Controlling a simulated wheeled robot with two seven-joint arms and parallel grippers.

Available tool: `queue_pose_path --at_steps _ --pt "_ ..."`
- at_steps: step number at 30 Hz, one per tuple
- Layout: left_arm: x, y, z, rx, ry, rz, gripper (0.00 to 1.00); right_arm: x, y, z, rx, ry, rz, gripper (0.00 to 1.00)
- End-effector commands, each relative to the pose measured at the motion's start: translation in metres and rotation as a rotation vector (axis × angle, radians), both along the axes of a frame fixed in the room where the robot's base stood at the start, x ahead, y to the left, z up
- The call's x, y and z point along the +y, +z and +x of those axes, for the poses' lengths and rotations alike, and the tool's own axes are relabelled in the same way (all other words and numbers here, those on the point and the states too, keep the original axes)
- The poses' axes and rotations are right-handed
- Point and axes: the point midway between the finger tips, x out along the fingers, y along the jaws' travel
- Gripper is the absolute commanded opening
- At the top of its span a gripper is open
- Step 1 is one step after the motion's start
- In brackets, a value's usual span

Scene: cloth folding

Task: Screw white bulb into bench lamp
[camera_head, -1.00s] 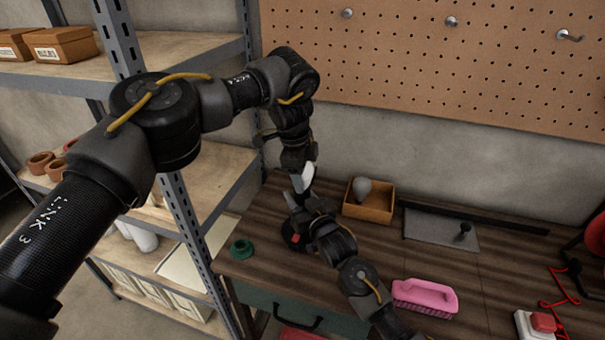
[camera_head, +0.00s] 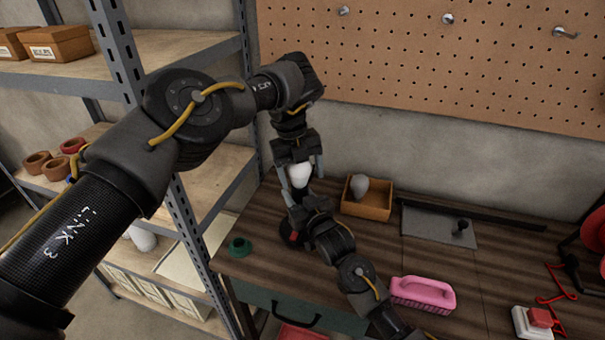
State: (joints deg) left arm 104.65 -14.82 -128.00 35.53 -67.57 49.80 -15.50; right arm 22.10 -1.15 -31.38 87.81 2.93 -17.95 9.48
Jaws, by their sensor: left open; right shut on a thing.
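The white bulb (camera_head: 300,174) stands upright between the two fingers of my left gripper (camera_head: 301,176), which comes down from above and is open around it. The bulb's lower end meets a dark part, the bench lamp's (camera_head: 290,236) upper end as far as I can tell. The lamp's dark base with a red spot shows behind my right arm. My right gripper (camera_head: 297,208) reaches in from the lower right and is shut on the lamp just below the bulb. Its fingertips and the lamp's neck are mostly hidden.
A wooden box (camera_head: 366,211) with a grey bulb (camera_head: 359,185) stands right of the lamp. A green ring (camera_head: 240,247) lies at the table's left end. A pink brush (camera_head: 424,293) and a red-buttoned switch box (camera_head: 535,322) lie to the right. Metal shelving (camera_head: 180,215) stands close on the left.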

Motion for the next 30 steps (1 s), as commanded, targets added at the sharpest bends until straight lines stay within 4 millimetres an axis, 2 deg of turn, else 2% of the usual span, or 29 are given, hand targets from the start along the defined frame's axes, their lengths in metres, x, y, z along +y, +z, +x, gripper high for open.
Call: queue_pose_path --at_steps 1,12,21,25,28,30 --pt "0.000 0.001 0.001 -0.002 0.001 0.001 0.75 0.001 -0.006 -0.001 0.011 0.002 -0.007 0.00" --pt "0.001 0.041 0.001 -0.003 0.004 0.001 0.75 0.001 -0.006 -0.001 0.010 0.003 -0.006 0.00" --pt "0.001 0.045 0.001 -0.002 0.003 0.001 0.75 0.001 -0.006 -0.002 0.010 0.003 -0.006 0.00" --pt "0.001 0.049 0.002 -0.010 0.004 0.000 0.78 0.001 -0.006 -0.002 0.010 0.003 -0.006 0.00" --pt "0.007 0.065 0.008 -0.035 0.013 -0.002 0.78 0.001 -0.006 -0.002 0.010 0.003 -0.006 0.00" --pt "0.017 0.085 0.013 -0.062 0.012 0.000 0.78 0.001 -0.006 -0.002 0.010 0.003 -0.006 0.00"
